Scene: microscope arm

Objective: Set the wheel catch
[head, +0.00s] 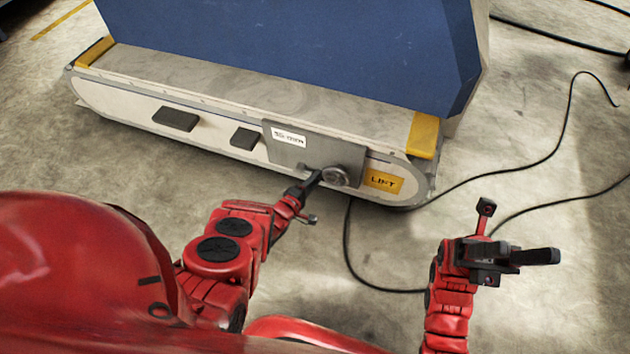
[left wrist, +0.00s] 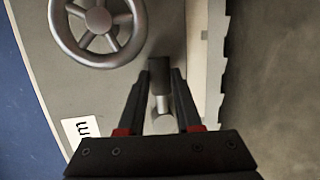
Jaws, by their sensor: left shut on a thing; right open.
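The handwheel (head: 336,176) is a small grey spoked wheel on a grey plate (head: 290,152) on the side of the machine's base. It also shows at the top left of the left wrist view (left wrist: 97,28). Beside it is a small catch with a dark block and a grey round pin (left wrist: 160,100), which I take to be the wheel catch. My left gripper (head: 308,184) is at the plate, just left of the wheel, with its fingers (left wrist: 161,78) shut on the catch. In the head view the gripper mostly hides the catch. My right gripper (head: 540,256) is open and empty above the floor, away from the machine.
The blue machine body (head: 300,45) stands on a long pale base with yellow end blocks (head: 423,135). A yellow label (head: 383,181) is right of the wheel, and dark blocks (head: 174,119) are further left. Black cables (head: 350,255) lie on the floor at right. The floor in front is otherwise clear.

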